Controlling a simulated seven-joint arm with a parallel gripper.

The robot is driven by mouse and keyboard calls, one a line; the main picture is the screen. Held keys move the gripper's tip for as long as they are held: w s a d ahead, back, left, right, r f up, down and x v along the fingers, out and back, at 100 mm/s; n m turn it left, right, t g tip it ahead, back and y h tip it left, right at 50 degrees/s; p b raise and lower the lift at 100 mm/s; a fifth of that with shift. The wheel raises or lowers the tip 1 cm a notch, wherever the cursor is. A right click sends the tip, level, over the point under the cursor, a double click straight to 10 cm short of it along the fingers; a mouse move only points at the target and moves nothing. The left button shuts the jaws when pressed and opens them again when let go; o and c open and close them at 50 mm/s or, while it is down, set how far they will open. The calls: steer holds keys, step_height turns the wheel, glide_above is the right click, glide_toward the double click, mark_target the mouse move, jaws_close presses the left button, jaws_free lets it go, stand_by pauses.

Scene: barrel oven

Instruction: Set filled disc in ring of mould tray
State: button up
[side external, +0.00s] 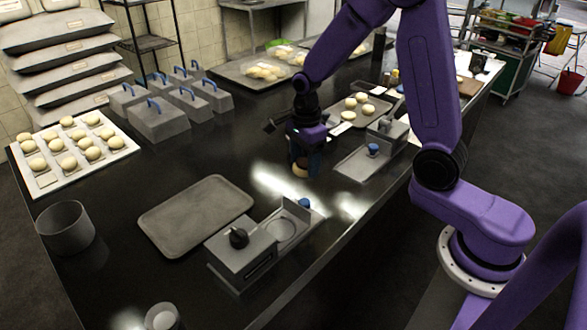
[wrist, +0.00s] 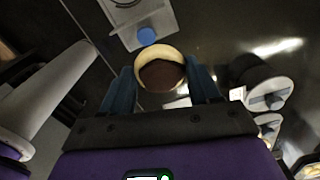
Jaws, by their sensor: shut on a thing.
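The filled disc (wrist: 161,74), a pale dough round with a dark brown filling, is between the two blue fingers of my gripper (wrist: 162,88) in the wrist view. In the side external view my gripper (side external: 304,160) points down and the disc (side external: 299,171) shows at its tips, apparently above the dark table. A grey mould tray (side external: 300,218) with a round ring (side external: 281,232) and a blue knob (side external: 304,203) lies nearer the camera, apart from the disc. In the wrist view the tray (wrist: 158,20) is at the top, its ring partly cut off.
A grey press block (side external: 240,249) adjoins the ring. An empty flat tray (side external: 197,214) lies left of it. A second grey unit (side external: 364,163) with a blue knob stands right of my gripper. Blue-handled blocks (side external: 158,119) and a dough board (side external: 72,150) are at left.

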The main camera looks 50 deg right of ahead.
glide_above(280, 230)
steer(key=d, duration=0.1)
step_height(280, 230, down, 3)
steer(key=f, duration=0.2)
steer(key=a+f, duration=0.1)
steer(key=shift+s+f, duration=0.1)
steer(key=shift+f, duration=2.6)
steer(key=shift+f, duration=0.1)
steer(key=o, duration=1.1)
steer(key=shift+c, duration=0.2)
step_height(280, 230, up, 12)
